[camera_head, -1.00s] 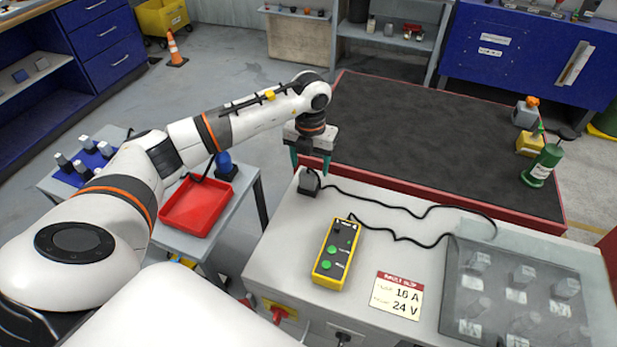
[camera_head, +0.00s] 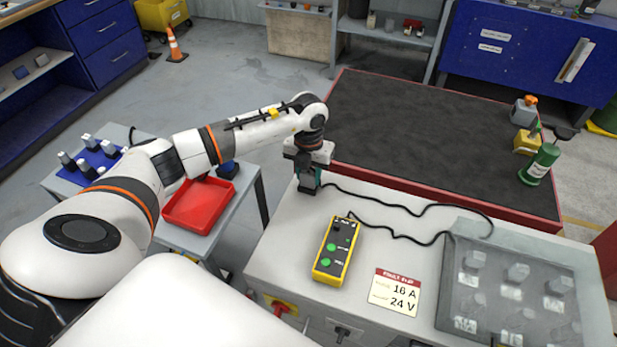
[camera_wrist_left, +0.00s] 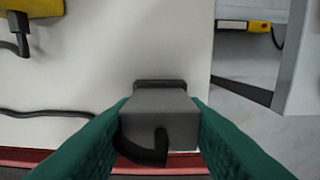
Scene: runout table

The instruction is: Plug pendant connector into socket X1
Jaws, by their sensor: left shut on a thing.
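My left gripper (camera_head: 307,184) is at the far left corner of the white cabinet top (camera_head: 385,202). It is shut on a dark block-shaped connector (camera_head: 308,186). In the left wrist view the connector (camera_wrist_left: 160,104) sits between the two teal fingers (camera_wrist_left: 160,125), with a black cable loop on its near face. I cannot tell whether it still touches the top. A black cable runs right from it. The yellow pendant (camera_head: 337,252) with green buttons lies on the top. No label X1 is readable. My right gripper is not in view.
A fault slip card (camera_head: 395,291) and a grey transparent-covered box (camera_head: 515,280) lie to the right. A red-yellow switch (camera_head: 283,307) and a grey fitting (camera_head: 343,331) are on the cabinet front. A red tray (camera_head: 198,203) is on the left side table. A dark red-edged table (camera_head: 440,135) lies behind.

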